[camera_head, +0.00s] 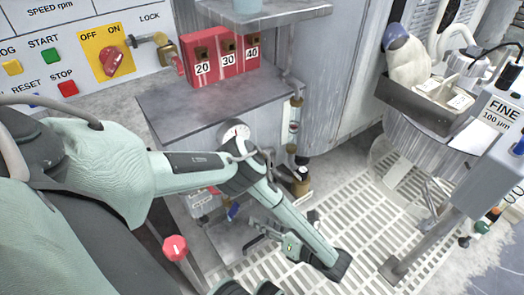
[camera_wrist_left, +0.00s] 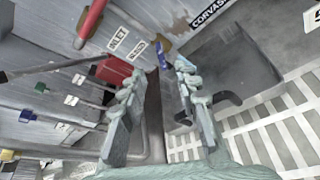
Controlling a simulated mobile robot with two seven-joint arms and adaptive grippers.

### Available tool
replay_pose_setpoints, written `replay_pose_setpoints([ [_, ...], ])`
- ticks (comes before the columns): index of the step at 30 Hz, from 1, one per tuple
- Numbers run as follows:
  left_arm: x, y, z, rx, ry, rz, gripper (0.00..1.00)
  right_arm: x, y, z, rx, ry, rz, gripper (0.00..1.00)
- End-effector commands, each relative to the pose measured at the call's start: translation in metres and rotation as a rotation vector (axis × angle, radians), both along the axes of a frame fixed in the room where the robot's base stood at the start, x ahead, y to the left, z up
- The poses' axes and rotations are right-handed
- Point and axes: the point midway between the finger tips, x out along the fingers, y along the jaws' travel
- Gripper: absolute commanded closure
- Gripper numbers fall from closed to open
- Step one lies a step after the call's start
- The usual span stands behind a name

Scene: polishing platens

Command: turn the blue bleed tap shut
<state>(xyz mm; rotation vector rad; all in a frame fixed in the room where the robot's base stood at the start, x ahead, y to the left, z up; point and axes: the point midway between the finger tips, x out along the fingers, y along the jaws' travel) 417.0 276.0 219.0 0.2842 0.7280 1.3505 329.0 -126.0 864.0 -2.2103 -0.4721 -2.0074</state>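The blue bleed tap (camera_head: 233,211) shows as a small blue handle low under the grey bench, partly crowded by pipes and my arm. In the left wrist view the blue tap (camera_wrist_left: 162,54) stands just beyond the gap between the fingertips, apart from both. My left gripper (camera_head: 258,237) is low, to the lower right of the tap in the head view. In the left wrist view the left gripper (camera_wrist_left: 160,72) has its two pale green fingers apart with nothing between them.
A red handle (camera_wrist_left: 92,20) and small white labels are near the tap. Pipes run at the left of the wrist view. A grey bench (camera_head: 200,100) holds red boxes above. A red knob (camera_head: 175,247) stands left. A pale floor grating (camera_head: 370,215) lies right.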

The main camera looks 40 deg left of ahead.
Motion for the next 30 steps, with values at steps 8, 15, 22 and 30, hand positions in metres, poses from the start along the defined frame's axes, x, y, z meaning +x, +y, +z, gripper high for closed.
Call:
replay_pose_setpoints([
  [8,-0.002,0.004,-0.005,0.01,0.353,-0.115,0.69,0.0,0.0,0.001,0.001,0.001,0.0,0.6],
  [15,-0.002,0.011,-0.012,0.036,1.069,-0.358,0.69,-0.001,-0.001,0.001,0.004,0.0,0.001,0.6],
  [22,-0.004,0.02,-0.019,0.07,1.769,-0.593,0.69,-0.001,-0.001,0.001,0.008,0.006,0.001,0.6],
  [30,-0.007,0.033,-0.024,0.113,2.551,-0.844,0.69,0.0,-0.001,-0.002,0.011,0.023,0.001,0.6],
])
